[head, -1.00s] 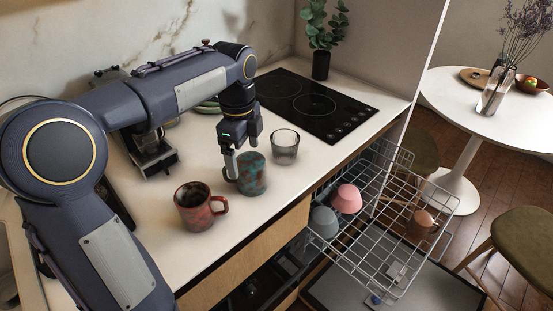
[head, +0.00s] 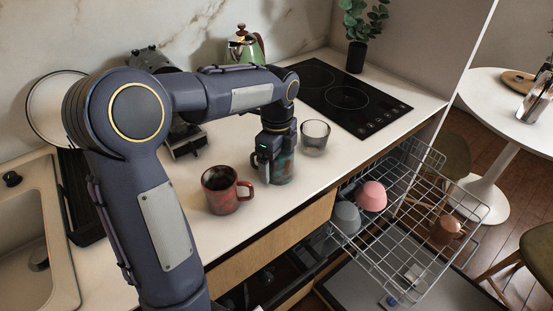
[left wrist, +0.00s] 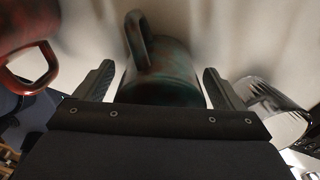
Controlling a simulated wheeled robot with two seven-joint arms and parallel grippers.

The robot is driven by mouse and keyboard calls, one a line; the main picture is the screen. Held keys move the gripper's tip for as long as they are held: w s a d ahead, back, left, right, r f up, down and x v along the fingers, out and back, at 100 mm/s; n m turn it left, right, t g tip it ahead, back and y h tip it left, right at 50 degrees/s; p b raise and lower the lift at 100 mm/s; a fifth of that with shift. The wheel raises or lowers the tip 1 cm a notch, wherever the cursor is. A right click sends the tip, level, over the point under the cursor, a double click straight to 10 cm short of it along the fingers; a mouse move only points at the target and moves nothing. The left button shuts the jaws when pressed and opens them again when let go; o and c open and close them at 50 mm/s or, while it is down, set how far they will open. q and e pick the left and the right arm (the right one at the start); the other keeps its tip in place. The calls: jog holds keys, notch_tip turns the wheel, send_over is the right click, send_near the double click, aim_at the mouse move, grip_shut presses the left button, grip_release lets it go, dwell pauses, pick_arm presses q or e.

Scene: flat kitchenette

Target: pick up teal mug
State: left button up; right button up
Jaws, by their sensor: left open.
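The teal mug (head: 284,168), mottled with brown, stands upright on the counter, partly hidden behind my left gripper (head: 268,172) in the head view. In the left wrist view the mug (left wrist: 165,75) lies between the two fingers of my left gripper (left wrist: 158,72), its handle pointing up and to the left. The fingers are spread, one on each side of the mug; I cannot tell whether either touches it. My right gripper is not in view.
A red mottled mug (head: 222,192) stands left of the teal mug, and a clear glass (head: 314,137) stands to its right; both are close. Behind are a black cooktop (head: 345,97) and a green kettle (head: 246,46). An open dishwasher rack (head: 408,222) with cups extends below the counter edge.

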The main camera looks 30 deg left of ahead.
pick_arm(q)
jog(key=c, duration=1.2)
